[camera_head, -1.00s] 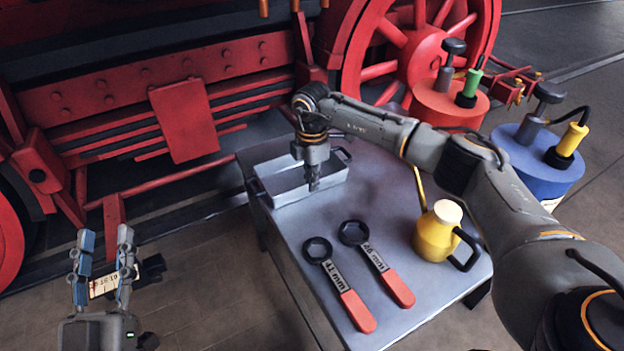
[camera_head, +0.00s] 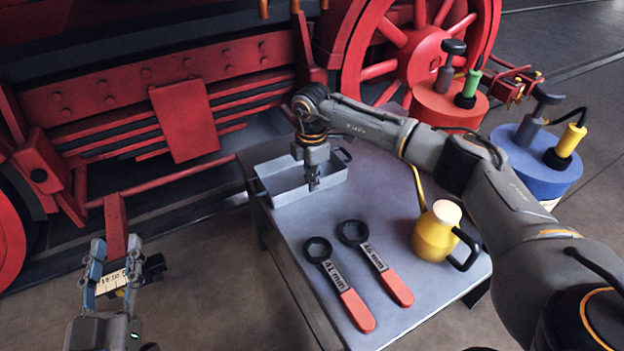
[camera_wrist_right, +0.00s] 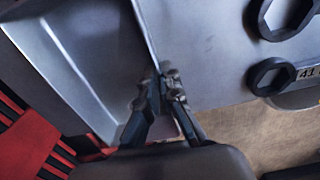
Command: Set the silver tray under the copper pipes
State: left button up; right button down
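The silver tray (camera_head: 268,176) is a shallow rectangular pan with dark end handles. It sits on the far left corner of the grey table. My right gripper (camera_head: 313,184) points down at the tray's near wall. In the right wrist view, its fingertips (camera_wrist_right: 165,80) are close together with the thin wall between them. My left gripper (camera_head: 115,248) is open, fingers up and apart, over the floor left of the table and away from the tray. Short copper-coloured pipe ends (camera_head: 264,9) hang at the top edge; their upper parts are out of view.
Two ring wrenches with red handles (camera_head: 356,309) and a yellow oil can (camera_head: 436,232) lie or stand on the table (camera_head: 300,225). Red (camera_head: 445,104) and blue (camera_head: 533,165) drums stand at right. The red locomotive frame and wheels line the back.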

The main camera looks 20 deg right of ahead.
jog(key=c, duration=1.4)
grip_release()
jog(key=shift+f, duration=0.15)
jog(key=shift+c, duration=0.2)
